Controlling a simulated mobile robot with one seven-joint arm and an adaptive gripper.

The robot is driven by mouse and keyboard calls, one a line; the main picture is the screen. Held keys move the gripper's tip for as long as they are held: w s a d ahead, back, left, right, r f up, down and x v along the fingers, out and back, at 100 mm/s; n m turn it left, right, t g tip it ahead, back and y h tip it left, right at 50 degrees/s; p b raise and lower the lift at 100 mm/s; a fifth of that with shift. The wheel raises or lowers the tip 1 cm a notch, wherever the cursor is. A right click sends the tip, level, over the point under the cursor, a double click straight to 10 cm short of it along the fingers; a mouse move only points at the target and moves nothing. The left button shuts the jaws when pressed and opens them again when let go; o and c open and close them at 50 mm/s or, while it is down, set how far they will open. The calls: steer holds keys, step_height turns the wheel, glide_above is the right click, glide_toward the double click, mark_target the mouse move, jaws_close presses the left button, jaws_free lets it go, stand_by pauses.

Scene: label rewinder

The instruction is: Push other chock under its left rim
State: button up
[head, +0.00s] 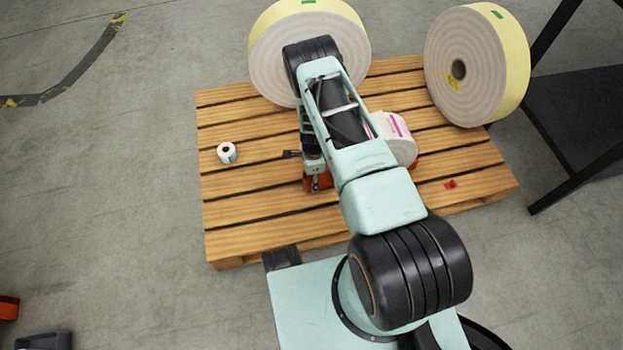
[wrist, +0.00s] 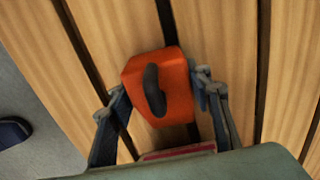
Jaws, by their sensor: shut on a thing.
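An orange chock with a dark handle (wrist: 157,86) sits between the two fingers of my gripper (wrist: 160,98) in the wrist view, over the pallet's slats. My gripper is shut on it. In the head view this chock (head: 320,184) shows only in part below my gripper (head: 315,178), left of a white roll with pink marks (head: 402,146). My arm hides much of that roll, including its left rim. A bit of orange (head: 415,163), perhaps another chock, shows at the roll's right side. The held chock appears apart from the roll.
The wooden pallet (head: 235,218) also bears a small white roll (head: 227,152) at left and a small red piece (head: 450,184) at right. Two big pale-yellow rolls (head: 270,55) (head: 440,60) stand at the back. A dark-framed table (head: 575,110) is at right.

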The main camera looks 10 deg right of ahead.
steer(key=o, duration=1.5)
step_height(320, 180, up, 12)
steer(key=shift+r, duration=0.1)
